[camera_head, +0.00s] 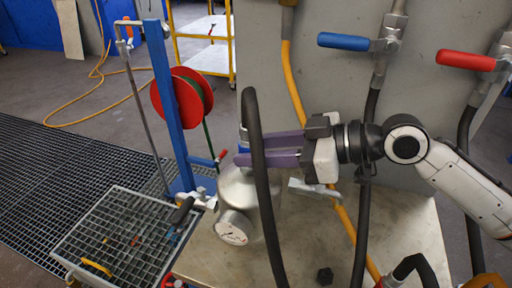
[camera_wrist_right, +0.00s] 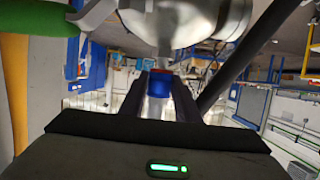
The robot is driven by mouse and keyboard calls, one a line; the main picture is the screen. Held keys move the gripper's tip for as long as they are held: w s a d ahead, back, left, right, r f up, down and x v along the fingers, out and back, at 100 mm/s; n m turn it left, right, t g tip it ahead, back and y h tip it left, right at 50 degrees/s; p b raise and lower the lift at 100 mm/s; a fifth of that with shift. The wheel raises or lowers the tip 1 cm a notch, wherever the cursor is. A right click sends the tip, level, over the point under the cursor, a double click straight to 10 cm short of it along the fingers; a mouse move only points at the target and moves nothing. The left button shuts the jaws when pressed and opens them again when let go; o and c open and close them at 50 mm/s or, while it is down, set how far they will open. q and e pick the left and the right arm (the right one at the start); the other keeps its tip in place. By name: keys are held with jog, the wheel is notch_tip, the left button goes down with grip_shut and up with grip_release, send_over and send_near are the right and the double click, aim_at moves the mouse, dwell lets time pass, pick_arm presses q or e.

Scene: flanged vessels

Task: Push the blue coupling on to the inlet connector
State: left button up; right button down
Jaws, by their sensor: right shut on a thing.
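The blue coupling (camera_wrist_right: 158,84) sits between the two dark fingers of my right gripper in the right wrist view. Its end lies against or very near a red ring and the metal neck of the silver vessel (camera_wrist_right: 190,18); I cannot tell whether it is seated. In the head view my right gripper (camera_head: 241,150) comes from the right with purple fingers, closed on the coupling at the top of the silver vessel (camera_head: 236,188). A black hose (camera_head: 262,185) crosses in front of the fingers and hides part of the coupling and the inlet connector. My left gripper is out of view.
A grey panel with a blue-handled valve (camera_head: 343,41) and a red-handled valve (camera_head: 466,60) stands behind. A yellow hose (camera_head: 294,85) and black hoses hang from it. Left are a blue post (camera_head: 168,100), a red reel (camera_head: 177,98) and a grated tray (camera_head: 75,250).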

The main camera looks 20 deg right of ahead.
jog(key=shift+f+b, duration=0.55)
jog(key=shift+f, duration=0.3)
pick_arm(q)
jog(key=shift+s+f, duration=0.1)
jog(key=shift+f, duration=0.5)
pick_arm(e)
jog(key=c, duration=1.3)
grip_release()
jog(key=shift+o, duration=0.2)
jog(key=shift+s+d, duration=0.15)
jog(key=shift+d, duration=0.2)
pick_arm(q)
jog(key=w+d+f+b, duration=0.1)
jog(key=b, duration=0.2)
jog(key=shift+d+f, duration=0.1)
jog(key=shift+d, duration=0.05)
pick_arm(e)
jog(key=v, duration=0.9)
jog(key=shift+s+r, duration=0.2)
jog(key=shift+r, duration=0.05)
jog(key=shift+d, duration=0.15)
